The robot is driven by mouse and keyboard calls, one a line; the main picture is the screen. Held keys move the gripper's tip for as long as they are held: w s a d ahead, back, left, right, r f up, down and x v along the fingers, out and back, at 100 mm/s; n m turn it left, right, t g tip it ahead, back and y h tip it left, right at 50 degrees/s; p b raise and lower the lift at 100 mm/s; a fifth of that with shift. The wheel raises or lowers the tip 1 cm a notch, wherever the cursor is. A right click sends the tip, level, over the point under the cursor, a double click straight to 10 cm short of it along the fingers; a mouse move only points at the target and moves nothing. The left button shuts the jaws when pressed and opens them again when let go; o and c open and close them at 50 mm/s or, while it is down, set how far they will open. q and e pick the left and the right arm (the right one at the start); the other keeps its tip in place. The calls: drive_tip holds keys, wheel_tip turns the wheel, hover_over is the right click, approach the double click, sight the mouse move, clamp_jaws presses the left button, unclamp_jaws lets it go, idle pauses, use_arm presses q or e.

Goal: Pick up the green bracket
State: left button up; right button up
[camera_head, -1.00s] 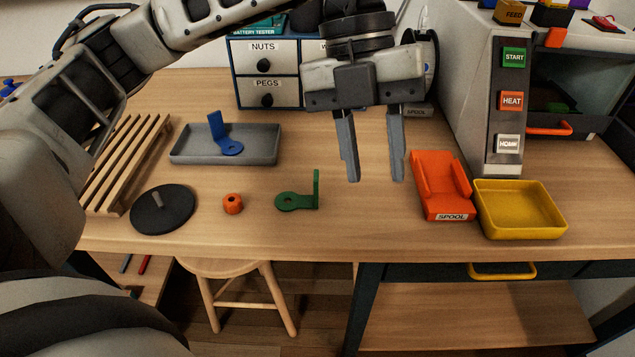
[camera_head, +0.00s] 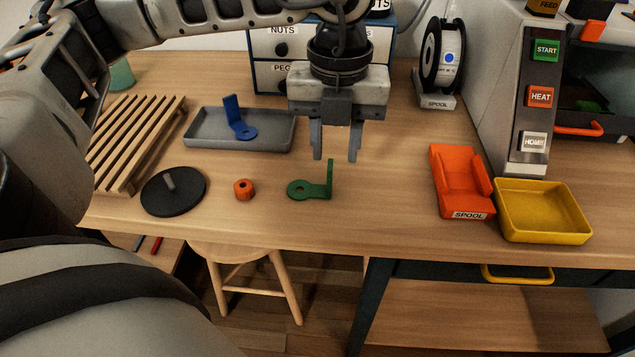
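The green bracket (camera_head: 311,190) lies on the wooden table near its front edge. Its flat ringed end points left and its upright plate stands at the right end. My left gripper (camera_head: 337,157) is open and empty, with its two fingers pointing down. It hangs above and behind the bracket's upright plate, apart from it as far as I can see. My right gripper is not in view.
An orange nut-like part (camera_head: 244,189) and a dark disc with a peg (camera_head: 174,192) lie left of the bracket. A grey tray (camera_head: 200,142) holds a blue bracket (camera_head: 236,120). An orange spool holder (camera_head: 458,184) and yellow tray (camera_head: 541,231) stand right.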

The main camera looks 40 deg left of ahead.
sight(330, 164)
use_arm(q)
drive_tip(key=f, duration=0.5)
drive_tip(key=shift+a+f, duration=0.1)
drive_tip(key=shift+a, duration=0.25)
drive_tip(key=shift+c, duration=0.3)
clamp_jaws()
